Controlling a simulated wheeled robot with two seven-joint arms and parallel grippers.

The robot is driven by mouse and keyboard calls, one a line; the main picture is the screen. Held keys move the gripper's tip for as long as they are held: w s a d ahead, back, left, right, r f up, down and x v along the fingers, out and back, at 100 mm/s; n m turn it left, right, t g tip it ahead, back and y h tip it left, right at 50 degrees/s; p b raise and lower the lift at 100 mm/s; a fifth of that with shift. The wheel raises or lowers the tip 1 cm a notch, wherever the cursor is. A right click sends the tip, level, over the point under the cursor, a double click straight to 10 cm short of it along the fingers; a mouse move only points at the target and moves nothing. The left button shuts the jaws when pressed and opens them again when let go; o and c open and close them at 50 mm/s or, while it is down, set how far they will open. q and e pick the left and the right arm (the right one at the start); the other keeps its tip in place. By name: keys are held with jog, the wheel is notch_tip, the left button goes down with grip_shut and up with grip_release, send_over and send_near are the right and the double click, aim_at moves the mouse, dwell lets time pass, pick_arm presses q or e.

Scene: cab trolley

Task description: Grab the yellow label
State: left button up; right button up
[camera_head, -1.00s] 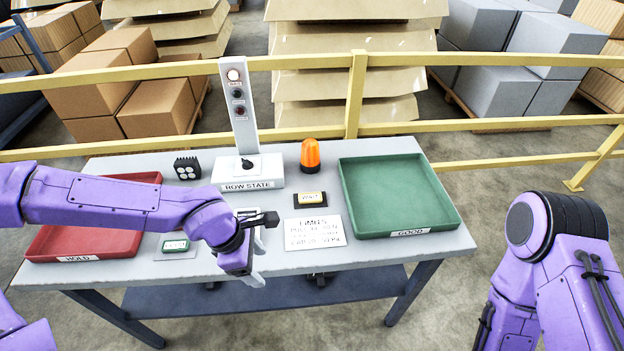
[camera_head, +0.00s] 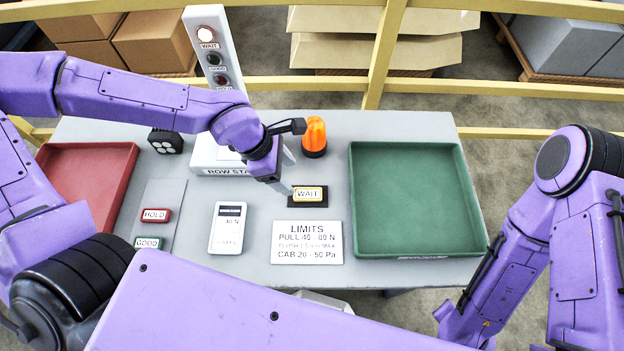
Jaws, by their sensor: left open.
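The yellow label (camera_head: 308,194), marked WAIT, lies on a small black pad (camera_head: 322,203) near the middle of the table. My left gripper (camera_head: 286,173) is open and empty. Its fingers point down just left of and behind the yellow label, with one fingertip close to the label's left edge. I cannot tell whether that fingertip touches it. My right arm shows at the right, but its gripper is out of the picture.
A red HOLD label (camera_head: 155,215) and a green GOOD label (camera_head: 149,243) lie to the left. A white handheld device (camera_head: 228,228) and LIMITS card (camera_head: 307,242) lie in front. An orange beacon (camera_head: 314,137) stands behind; a green tray (camera_head: 415,200) is right, a red tray (camera_head: 112,165) left.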

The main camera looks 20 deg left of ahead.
aim_at(305, 193)
pick_arm(q)
jog(key=f, duration=0.1)
jog(key=s+d+f, duration=0.1)
jog(key=f, duration=0.1)
jog(key=shift+s+d, duration=0.15)
jog(key=shift+d, duration=0.15)
jog(key=f, duration=0.1)
jog(key=w+d+f, duration=0.1)
jog(key=w+f, duration=0.1)
jog(key=f, duration=0.1)
jog(key=shift+d, duration=0.4)
jog(key=shift+s+f, duration=0.1)
jog(key=shift+s, duration=0.3)
jog(key=shift+c, duration=0.3)
jog(key=shift+w, duration=0.2)
jog(key=c, duration=1)
jog(key=shift+c, duration=0.3)
pick_arm(e)
jog(key=shift+s+f, duration=0.15)
jog(key=shift+s, duration=0.4)
